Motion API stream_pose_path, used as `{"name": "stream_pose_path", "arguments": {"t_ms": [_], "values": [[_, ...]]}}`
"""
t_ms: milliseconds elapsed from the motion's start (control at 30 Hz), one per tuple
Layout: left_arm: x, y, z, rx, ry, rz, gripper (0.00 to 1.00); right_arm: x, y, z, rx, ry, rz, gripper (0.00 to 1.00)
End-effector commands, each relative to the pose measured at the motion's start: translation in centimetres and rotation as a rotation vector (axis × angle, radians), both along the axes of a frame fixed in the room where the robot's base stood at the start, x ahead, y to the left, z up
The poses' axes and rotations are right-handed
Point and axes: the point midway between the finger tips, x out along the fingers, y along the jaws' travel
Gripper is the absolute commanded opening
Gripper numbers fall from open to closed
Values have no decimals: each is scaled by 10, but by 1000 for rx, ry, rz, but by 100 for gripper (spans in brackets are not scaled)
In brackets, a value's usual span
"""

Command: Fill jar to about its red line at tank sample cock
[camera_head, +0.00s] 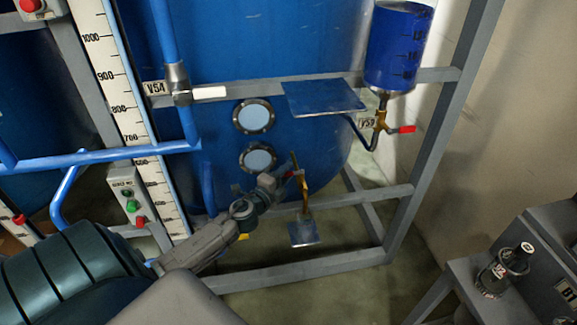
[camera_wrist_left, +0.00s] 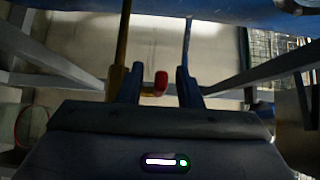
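The brass sample cock (camera_head: 304,196) stands out low on the front of the blue tank (camera_head: 300,50), with a small grey plate (camera_head: 304,233) below it. My left gripper (camera_head: 284,172) is at the cock's upper end. In the left wrist view its two fingers (camera_wrist_left: 159,88) are apart, with the cock's red handle tip (camera_wrist_left: 161,82) showing in the gap between them. I cannot tell whether they touch it. A small glass jar (camera_head: 494,276) with a black top stands on the grey bench at the lower right. Its red line cannot be made out.
A blue cup (camera_head: 397,48) with a red-handled valve (camera_head: 403,129) hangs at the upper right. A blue shelf plate (camera_head: 323,97) juts out above my gripper. Grey frame bars (camera_head: 300,270) surround the tank. A level scale (camera_head: 125,100) stands left.

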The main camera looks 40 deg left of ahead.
Motion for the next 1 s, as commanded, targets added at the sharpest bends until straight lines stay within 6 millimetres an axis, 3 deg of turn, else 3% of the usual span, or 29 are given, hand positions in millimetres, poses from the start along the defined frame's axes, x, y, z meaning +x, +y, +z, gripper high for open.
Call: {"name": "stream_pose_path", "arguments": {"t_ms": [200, 500, 667, 1000], "values": [[15, 1, 0, -2, 1, 0, 32, -1, 0, 7, 0, 0, 0, 36], [17, 1, -1, -1, 0, -1, 32, -1, 0, 6, 1, 0, 0, 36], [16, 1, -1, -1, 1, 0, 0, -1, 1, 6, 1, 1, 0, 36], [16, 1, -1, -1, 1, 9, 0, -1, 1, 6, 1, 1, 0, 36]]}}
